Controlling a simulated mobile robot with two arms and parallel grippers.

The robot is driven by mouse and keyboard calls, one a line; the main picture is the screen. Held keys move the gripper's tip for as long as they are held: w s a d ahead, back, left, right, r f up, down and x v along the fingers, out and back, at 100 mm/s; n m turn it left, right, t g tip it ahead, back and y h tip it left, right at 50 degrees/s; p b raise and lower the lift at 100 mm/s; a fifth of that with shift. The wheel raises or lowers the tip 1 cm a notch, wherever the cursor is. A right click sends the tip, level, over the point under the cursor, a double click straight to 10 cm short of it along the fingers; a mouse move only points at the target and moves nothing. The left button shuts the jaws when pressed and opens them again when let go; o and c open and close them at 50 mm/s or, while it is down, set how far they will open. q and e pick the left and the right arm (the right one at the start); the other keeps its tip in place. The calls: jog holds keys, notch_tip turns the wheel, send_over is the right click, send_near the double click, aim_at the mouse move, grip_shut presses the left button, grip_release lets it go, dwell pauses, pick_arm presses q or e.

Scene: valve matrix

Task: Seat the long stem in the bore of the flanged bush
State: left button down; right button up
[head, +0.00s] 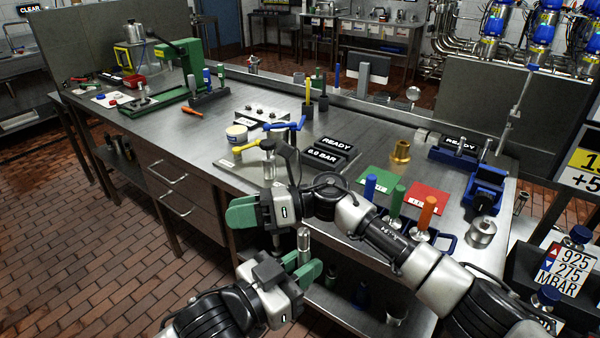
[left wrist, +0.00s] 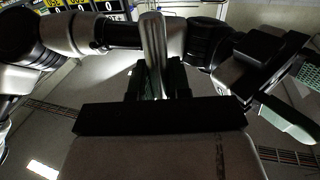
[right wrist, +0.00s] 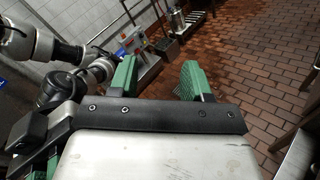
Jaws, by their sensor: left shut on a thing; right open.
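The long stem (head: 304,243) is a silver metal rod, held roughly upright in front of the bench. My left gripper (head: 304,268) is shut on its lower part, and the stem (left wrist: 153,45) also rises between the jaws in the left wrist view. My right gripper (head: 242,212) is open, above and left of the stem in the head view. Its green fingers (right wrist: 160,80) have nothing between them in the right wrist view. A brass flanged piece (head: 401,152), apparently the flanged bush, stands on the bench. Its bore cannot be made out, and both grippers are well away from it.
Green and red mats (head: 428,200) and handled tools in a blue rack (head: 440,240) lie near the bench's right front. A blue vice (head: 484,190) and a silver ring (head: 481,232) are at the right. My right arm crosses before the bench.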

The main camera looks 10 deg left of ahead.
jog(key=s+d+r+n+h, duration=0.3)
jog(key=s+r+n+h, duration=0.4)
jog(key=n, duration=0.4)
pick_arm(q)
jog(key=shift+s, duration=0.1)
pick_arm(e)
notch_tip(320, 180, up, 8)
jog(key=n+t+h, duration=0.6)
jog(key=n+h, duration=0.1)
jog(key=h, duration=0.2)
send_over(300, 231)
jog(key=shift+a, duration=0.15)
jog(key=shift+f, duration=0.35)
notch_tip(300, 231, down, 11)
grip_shut()
pick_arm(q)
jog(key=c, duration=1)
grip_release()
